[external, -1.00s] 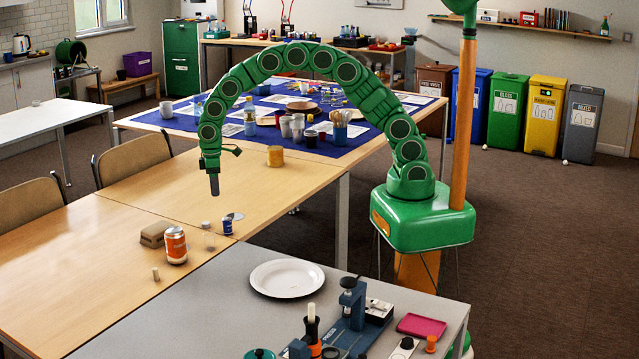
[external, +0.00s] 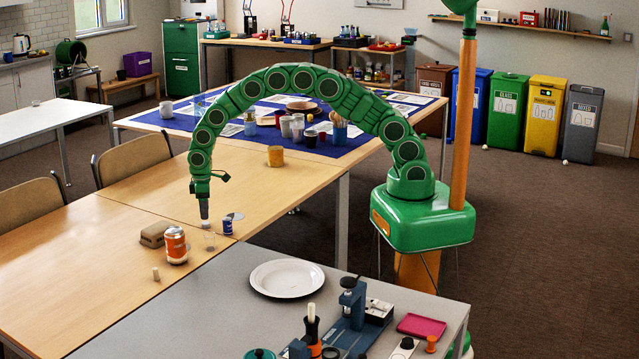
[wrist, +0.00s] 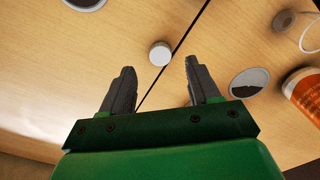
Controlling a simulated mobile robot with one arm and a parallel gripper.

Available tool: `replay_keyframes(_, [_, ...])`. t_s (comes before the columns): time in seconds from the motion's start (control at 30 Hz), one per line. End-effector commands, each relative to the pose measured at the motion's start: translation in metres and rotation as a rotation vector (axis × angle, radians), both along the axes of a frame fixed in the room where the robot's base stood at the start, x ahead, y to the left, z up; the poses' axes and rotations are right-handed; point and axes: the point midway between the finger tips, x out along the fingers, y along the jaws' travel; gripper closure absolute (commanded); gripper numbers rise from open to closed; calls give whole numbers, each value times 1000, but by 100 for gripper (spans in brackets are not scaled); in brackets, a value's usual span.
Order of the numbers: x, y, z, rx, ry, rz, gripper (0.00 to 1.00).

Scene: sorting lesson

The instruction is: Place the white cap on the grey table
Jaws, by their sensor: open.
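The white cap (wrist: 160,53) is a small round piece on the wooden table, close to a dark seam between boards. In the wrist view it lies between and just beyond the fingertips of my gripper (wrist: 160,66), with a gap on both sides. My gripper is open and empty. In the external view my gripper (external: 204,212) points straight down, low over the table, with the cap (external: 205,224) just under its tip. The grey table (external: 190,315) is in the foreground and is not seen in the wrist view.
An orange can (external: 175,246), a brown block (external: 155,234), a small blue can (external: 227,227) and a clear cup (external: 209,241) stand close by. The grey table holds a white plate (external: 287,278), a blue device (external: 352,310) and a pink tray (external: 421,326). Its left part is bare.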

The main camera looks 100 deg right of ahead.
Motion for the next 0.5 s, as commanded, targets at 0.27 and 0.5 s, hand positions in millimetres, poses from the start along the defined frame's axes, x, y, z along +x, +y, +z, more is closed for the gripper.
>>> replay_keyframes(0.27, [-1,1,-37,2,7,0,39])
replay_keyframes(0.5, [0,1,-44,0,3,0,39])
